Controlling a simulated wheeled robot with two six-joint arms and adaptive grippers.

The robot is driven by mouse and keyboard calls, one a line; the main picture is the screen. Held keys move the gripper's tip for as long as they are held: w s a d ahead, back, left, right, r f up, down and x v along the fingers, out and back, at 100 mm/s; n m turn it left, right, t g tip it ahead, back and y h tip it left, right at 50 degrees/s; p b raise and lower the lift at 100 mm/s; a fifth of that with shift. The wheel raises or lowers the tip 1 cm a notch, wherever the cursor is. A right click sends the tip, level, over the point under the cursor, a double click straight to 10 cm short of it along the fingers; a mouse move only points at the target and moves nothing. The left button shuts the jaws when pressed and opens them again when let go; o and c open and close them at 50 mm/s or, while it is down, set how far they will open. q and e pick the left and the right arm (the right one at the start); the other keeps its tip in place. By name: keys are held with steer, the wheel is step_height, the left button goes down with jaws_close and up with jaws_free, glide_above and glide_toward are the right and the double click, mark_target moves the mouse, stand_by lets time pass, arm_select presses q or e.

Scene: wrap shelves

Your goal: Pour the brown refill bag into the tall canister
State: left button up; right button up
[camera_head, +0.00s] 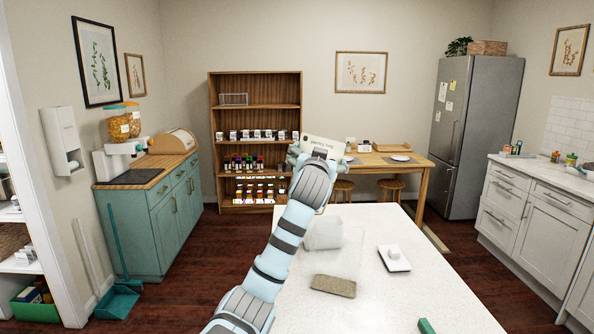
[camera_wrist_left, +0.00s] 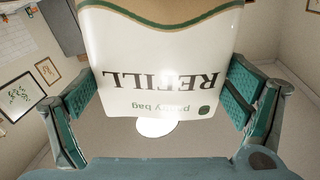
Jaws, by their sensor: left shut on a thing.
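My left gripper (camera_head: 318,160) is shut on the refill bag (camera_head: 322,148), raised high beyond the far end of the white counter. In the left wrist view the bag (camera_wrist_left: 160,62) sits between both finger pads, its white label reading REFILL upside down and a brown band along its upper edge. Its mouth is hidden. A clear tall canister (camera_head: 347,258) stands on the counter with a shallow brown layer at its bottom. The gripper and bag are apart from the canister. My right gripper is not seen.
A whitish translucent container (camera_head: 323,233) stands just behind the canister on the counter (camera_head: 430,290). A small green piece (camera_head: 426,326) shows at the lower edge. The counter's right side is mostly clear. A wooden shelf (camera_head: 255,90) and a dining table (camera_head: 420,165) stand behind.

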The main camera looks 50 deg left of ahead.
arm_select(q)
steer(key=s+a+f+g+y, duration=0.1)
steer(key=a, duration=0.1)
steer(key=a+f+n+g+y, duration=0.1)
steer(key=a+f, duration=0.1)
steer(key=s+a+f+g+y, duration=0.1)
steer(key=a, duration=0.1)
steer(key=shift+s+a+f+n, duration=0.15)
steer(key=shift+s+n, duration=0.15)
steer(key=f+m+b, duration=0.1)
steer(key=f, duration=0.1)
steer(key=f+b, duration=0.1)
steer(key=f, duration=0.2)
steer(key=f+m+b, duration=0.1)
steer(key=f, duration=0.1)
steer(key=shift+w+d+f+m, duration=0.25)
steer(key=shift+w+d+m, duration=0.05)
steer(key=shift+w+d, duration=0.1)
steer(key=shift+w+d+f+m, duration=0.15)
steer(key=shift+w+f+m, duration=0.05)
steer(key=shift+f+m, duration=0.25)
steer(key=shift+w+d+f+m, duration=0.15)
steer(key=shift+f+m, duration=0.2)
steer(key=shift+m, duration=0.2)
steer(key=shift+w+d+f+m, duration=0.1)
steer(key=shift+w+f+m, duration=0.05)
steer(key=shift+f+m, duration=0.25)
steer(key=shift+p, duration=0.3)
steer(key=shift+d, duration=0.2)
